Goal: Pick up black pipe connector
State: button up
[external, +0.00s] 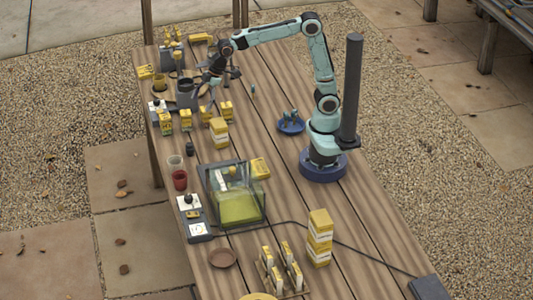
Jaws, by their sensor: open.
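My gripper (213,78) is open at the far end of the plank table, pointing down among several small objects. A dark pot or cup (187,92) stands just left of it. I cannot make out the black pipe connector for certain. A small black item (190,148) stands on the left side of the table, well in front of my gripper; its shape is too small to tell. The space between my fingers is too small and cluttered to see clearly.
Several yellow boxes (219,132) stand around my gripper's area. A clear bin (238,212) is at mid-table. A blue dish (291,129) with teal items lies near my base. Stacked yellow boxes (319,238) stand nearer the camera. Bare planks lie right of my gripper.

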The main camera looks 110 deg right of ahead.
jog(key=w+d+f+g, duration=0.1)
jog(key=w+d+f, duration=0.5)
jog(key=d+f, duration=0.25)
jog(key=m+g, duration=0.3)
send_near(189, 144)
notch_tip(189, 144, down, 6)
jog(key=shift+w+d+f, duration=0.1)
jog(key=shift+d+f, duration=0.05)
jog(key=shift+f, duration=0.1)
jog(key=f, duration=0.5)
jog(key=shift+w, duration=0.3)
jog(key=shift+w+f, duration=0.1)
jog(key=shift+f, duration=0.4)
jog(key=c, duration=1.1)
